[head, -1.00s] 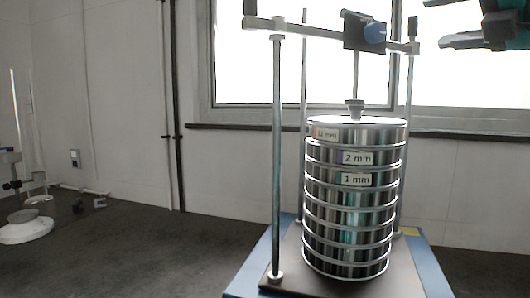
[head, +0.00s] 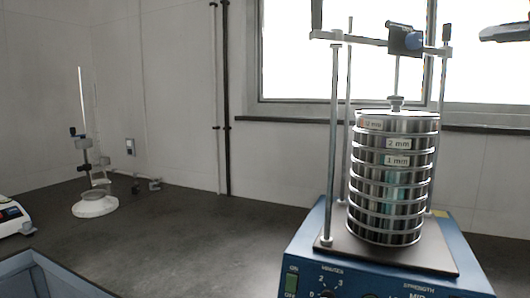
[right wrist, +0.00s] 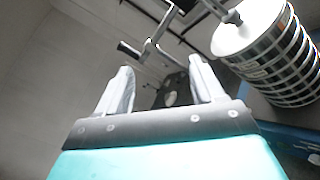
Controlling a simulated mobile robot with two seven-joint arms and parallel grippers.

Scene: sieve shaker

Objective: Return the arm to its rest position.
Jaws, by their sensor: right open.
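My right gripper (right wrist: 162,88) fills the lower part of the right wrist view. Its two pale fingers are spread, with nothing between them. In the head view only a grey part of my right arm or gripper shows at the top right edge, cut off by the frame. The sieve stack (head: 393,180) stands upright on the blue shaker (head: 380,270), under the clamp bar (head: 380,40). In the right wrist view the stack (right wrist: 275,55) is at the upper right, apart from the fingers. My left gripper is not in view.
A stand with a white round base (head: 95,206) is on the dark bench (head: 190,240) at the left. A white device (head: 14,218) and a blue tray (head: 50,275) are at the left front. The bench between tray and shaker is clear.

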